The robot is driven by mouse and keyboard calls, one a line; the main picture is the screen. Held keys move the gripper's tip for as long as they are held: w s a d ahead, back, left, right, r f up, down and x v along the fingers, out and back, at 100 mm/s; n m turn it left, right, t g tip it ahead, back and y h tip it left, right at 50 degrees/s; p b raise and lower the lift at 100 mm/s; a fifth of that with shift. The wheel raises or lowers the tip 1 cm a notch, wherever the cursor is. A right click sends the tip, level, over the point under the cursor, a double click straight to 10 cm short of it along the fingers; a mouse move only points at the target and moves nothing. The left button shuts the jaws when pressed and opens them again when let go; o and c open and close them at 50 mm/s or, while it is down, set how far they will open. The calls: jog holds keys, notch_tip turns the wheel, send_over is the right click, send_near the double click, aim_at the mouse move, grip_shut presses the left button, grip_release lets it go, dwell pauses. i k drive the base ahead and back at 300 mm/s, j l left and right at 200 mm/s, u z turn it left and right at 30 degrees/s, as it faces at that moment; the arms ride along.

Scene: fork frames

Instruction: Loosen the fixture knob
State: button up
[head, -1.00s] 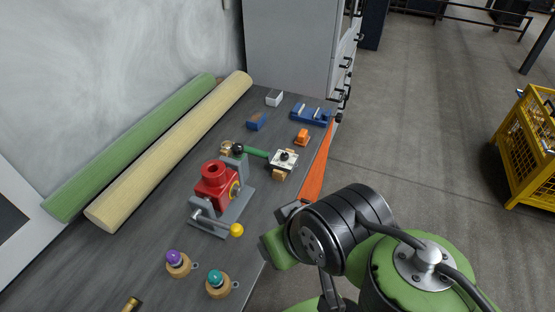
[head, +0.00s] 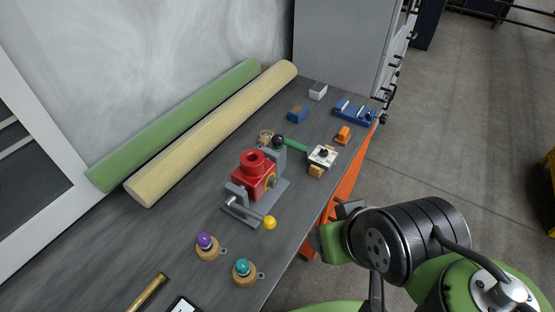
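A grey fixture (head: 272,201) stands on the bench with a red block (head: 254,176) held in it. A bar handle with a yellow ball end (head: 269,222) sticks out at its front. A dark round knob (head: 278,141) sits behind the fixture, by a green handle. Two more knobs, purple (head: 204,240) and teal (head: 242,266), stand on wooden bases nearer me. I cannot tell which of these is the fixture knob. My gripper (head: 338,222) is beside the bench's right edge, right of the fixture and apart from everything. Its fingers are partly seen, and their opening is unclear.
Green (head: 179,127) and cream (head: 214,131) rolls lie along the wall. A white-topped switch box (head: 322,156), an orange piece (head: 342,134), a blue holder (head: 355,113) and blue and white blocks stand at the back. A brass rod (head: 148,293) lies in front. The left bench surface is clear.

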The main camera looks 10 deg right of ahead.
aim_at(278, 140)
jog(key=i+l+u, duration=0.15)
jog(key=u, duration=0.35)
jog(key=i+l+u, duration=0.2)
jog(key=u, duration=0.25)
jog(key=i+l+u, duration=0.1)
jog(key=l+u, duration=0.15)
jog(key=u, duration=0.25)
